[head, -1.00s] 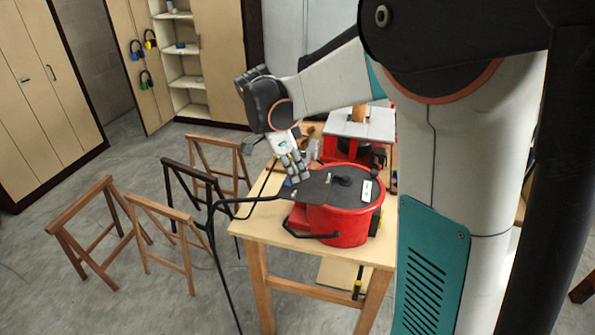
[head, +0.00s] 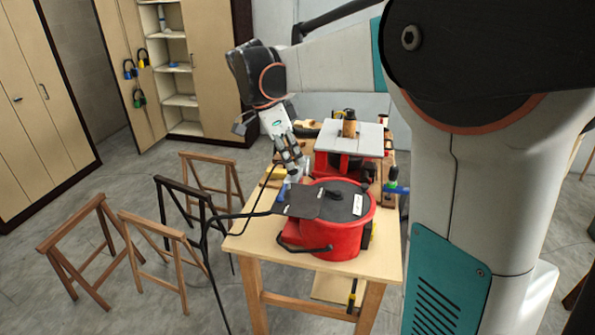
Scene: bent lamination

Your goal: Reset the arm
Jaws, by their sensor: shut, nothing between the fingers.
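My gripper (head: 290,158) hangs at the end of my arm, pointing down above the wooden workbench (head: 245,240). It is shut and empty. It is above and behind the red bucket-shaped machine (head: 338,238) with its dark lid, apart from the lid as far as I can tell. My arm reaches in from the right, its upper link crossing the top of the view.
A red machine with a grey table top (head: 362,142) stands behind the bucket-shaped machine. Wooden trestles (head: 85,245) and a black trestle (head: 183,196) stand on the floor to the left. Cabinets (head: 40,105) line the back.

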